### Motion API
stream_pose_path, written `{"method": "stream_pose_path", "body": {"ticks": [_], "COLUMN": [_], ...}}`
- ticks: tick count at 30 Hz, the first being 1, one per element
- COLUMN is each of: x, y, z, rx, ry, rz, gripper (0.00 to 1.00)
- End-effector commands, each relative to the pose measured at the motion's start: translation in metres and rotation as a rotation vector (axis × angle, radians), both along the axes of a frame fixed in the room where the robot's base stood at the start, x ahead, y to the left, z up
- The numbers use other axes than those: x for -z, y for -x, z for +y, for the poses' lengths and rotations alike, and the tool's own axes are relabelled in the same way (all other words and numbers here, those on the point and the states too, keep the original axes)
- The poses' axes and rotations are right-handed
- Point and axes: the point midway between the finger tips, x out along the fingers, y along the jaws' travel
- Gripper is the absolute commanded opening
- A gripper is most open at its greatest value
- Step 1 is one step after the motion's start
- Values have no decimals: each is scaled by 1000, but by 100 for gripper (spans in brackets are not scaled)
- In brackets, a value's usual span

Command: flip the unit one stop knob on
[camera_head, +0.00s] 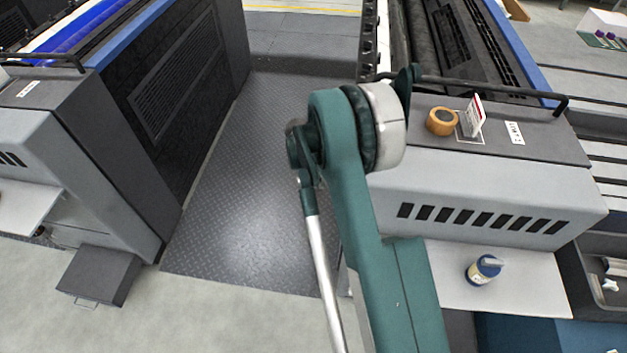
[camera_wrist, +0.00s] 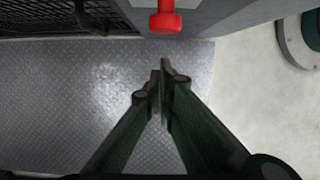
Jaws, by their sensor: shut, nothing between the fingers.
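A red knob (camera_wrist: 166,22) shows at the top of the wrist view, on the grey side of a machine unit. My gripper (camera_wrist: 161,72) is shut and empty, just below the knob in that picture and apart from it. The knob does not show in the head view, where my teal arm stands in front and hides part of the right unit. In the head view one ink unit (camera_head: 62,118) stands at left and another (camera_head: 470,195) at right. I cannot read their labels well enough to tell which is unit one.
Dark tread-plate floor (camera_head: 240,200) lies clear between the units. A grey step box (camera_head: 100,275) stands by the left unit. A tape roll (camera_head: 442,121) and a small sign (camera_head: 473,118) sit on the right unit. A blue-lidded can (camera_head: 483,270) stands on its lower shelf.

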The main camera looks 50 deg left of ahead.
Motion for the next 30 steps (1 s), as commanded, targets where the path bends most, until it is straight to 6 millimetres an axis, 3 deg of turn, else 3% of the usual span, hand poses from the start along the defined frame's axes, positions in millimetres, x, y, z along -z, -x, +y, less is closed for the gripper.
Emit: {"method": "stream_pose_path", "body": {"ticks": [7, 22, 30], "x": [-1, -2, -2], "y": [-18, -23, -37], "z": [-18, -23, -37], "rx": [2, 1, 2], "ry": [0, 1, 1], "rz": [0, 1, 0], "gripper": [0, 0, 0]}}
